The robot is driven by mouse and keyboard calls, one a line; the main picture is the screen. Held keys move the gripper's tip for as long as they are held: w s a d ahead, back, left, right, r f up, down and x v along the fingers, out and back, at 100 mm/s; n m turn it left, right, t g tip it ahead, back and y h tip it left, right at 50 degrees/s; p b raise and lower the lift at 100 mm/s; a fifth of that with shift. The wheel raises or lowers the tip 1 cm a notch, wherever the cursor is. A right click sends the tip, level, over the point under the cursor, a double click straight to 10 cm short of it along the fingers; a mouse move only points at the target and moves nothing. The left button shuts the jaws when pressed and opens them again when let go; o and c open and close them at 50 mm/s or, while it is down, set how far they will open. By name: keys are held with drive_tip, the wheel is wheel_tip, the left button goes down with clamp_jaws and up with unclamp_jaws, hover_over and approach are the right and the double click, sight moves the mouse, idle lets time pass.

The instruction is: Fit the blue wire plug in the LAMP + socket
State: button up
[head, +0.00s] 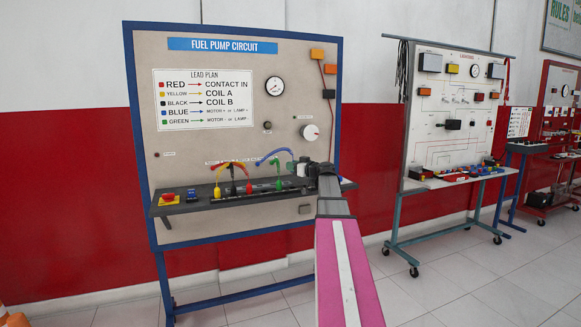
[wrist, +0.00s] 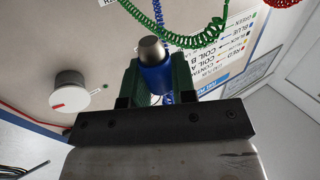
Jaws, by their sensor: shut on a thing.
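The blue wire plug (wrist: 157,78), a blue body with a grey metal end, sits between the two green fingers of my gripper (wrist: 156,84) in the wrist view. My gripper is shut on it. In the head view my arm reaches to the right end of the trainer's shelf, and the plug itself cannot be made out. The blue wire (head: 272,155) arches over the shelf toward my gripper. The black socket strip (head: 238,195) lies along the shelf, left of my gripper. Its labels are too small to read, so I cannot tell which socket is LAMP +.
Red, yellow, black and green leads stand along the strip, with a green plug (head: 278,184) near my gripper. The green coiled wire (wrist: 195,40) hangs close to the held plug. A white knob (head: 310,133) sticks out of the panel. A second trainer (head: 455,130) stands right.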

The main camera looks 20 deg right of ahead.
drive_tip(key=shift+f, duration=2.8)
drive_tip(key=shift+f, duration=0.85)
drive_tip(key=o, duration=0.7)
drive_tip(key=shift+s, duration=0.1)
drive_tip(key=v, duration=0.2)
drive_tip(key=r+v, duration=0.1)
drive_tip(key=v, duration=0.1)
drive_tip(key=shift+s+d, duration=0.15)
